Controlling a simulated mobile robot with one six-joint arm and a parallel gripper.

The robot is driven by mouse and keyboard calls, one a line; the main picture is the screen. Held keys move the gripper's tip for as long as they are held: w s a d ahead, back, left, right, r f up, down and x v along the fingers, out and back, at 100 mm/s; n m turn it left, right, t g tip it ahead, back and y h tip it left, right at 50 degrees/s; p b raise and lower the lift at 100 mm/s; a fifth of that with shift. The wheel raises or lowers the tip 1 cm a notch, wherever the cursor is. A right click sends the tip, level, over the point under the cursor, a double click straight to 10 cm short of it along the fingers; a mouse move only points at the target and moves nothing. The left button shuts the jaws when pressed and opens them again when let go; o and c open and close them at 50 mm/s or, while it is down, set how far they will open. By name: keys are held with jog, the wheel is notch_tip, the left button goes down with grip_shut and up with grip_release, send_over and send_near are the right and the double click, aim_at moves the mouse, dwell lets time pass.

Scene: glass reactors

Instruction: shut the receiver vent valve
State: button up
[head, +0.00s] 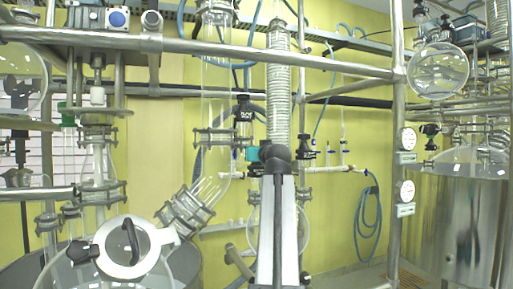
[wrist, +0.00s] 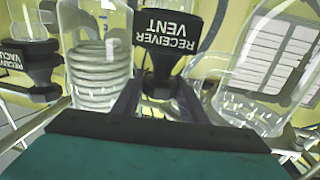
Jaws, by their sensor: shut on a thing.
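The receiver vent valve shows in the wrist view as a black handle (wrist: 168,36) with white lettering that appears upside down. My gripper (wrist: 160,92) has its two dark fingers on either side of the narrow lower part of this handle, shut on it. The fingers and the teal gripper body hide part of the valve below the label. In the head view my arm rises in the middle, and its dark wrist hides much of the gripper. The valve's turn angle cannot be told.
A black receiver vacuum handle (wrist: 32,65) stands to the left in the wrist view. A glass vessel with a coil (wrist: 98,60) and another clear glass vessel (wrist: 262,75) flank the valve closely. In the head view a metal rail (head: 215,50) crosses above my arm.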

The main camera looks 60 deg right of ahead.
jog(key=shift+r+m+g+h+p, duration=0.25)
jog(key=shift+m+g+h+p, duration=0.5)
jog(key=shift+p, duration=0.6)
jog(key=o, duration=0.8)
jog(key=shift+o, duration=0.3)
jog(key=shift+d+f, duration=0.1)
jog(key=shift+d, duration=0.05)
jog(key=shift+w, duration=0.1)
jog(key=shift+f+n+t+y+b, duration=0.15)
jog(key=shift+n+t+y+b, duration=0.5)
jog(key=shift+b, duration=0.55)
jog(key=shift+f+y+b, duration=0.1)
jog(key=shift+y+b, duration=0.2)
jog(key=shift+b, duration=0.05)
jog(key=shift+n+t+y+b, duration=0.3)
jog(key=shift+n+t+b, duration=0.15)
jog(key=shift+b, duration=0.25)
jog(key=n+t+y+b, duration=0.2)
jog(key=y+b, duration=0.1)
jog(key=b, duration=0.2)
jog(key=shift+n, duration=0.35)
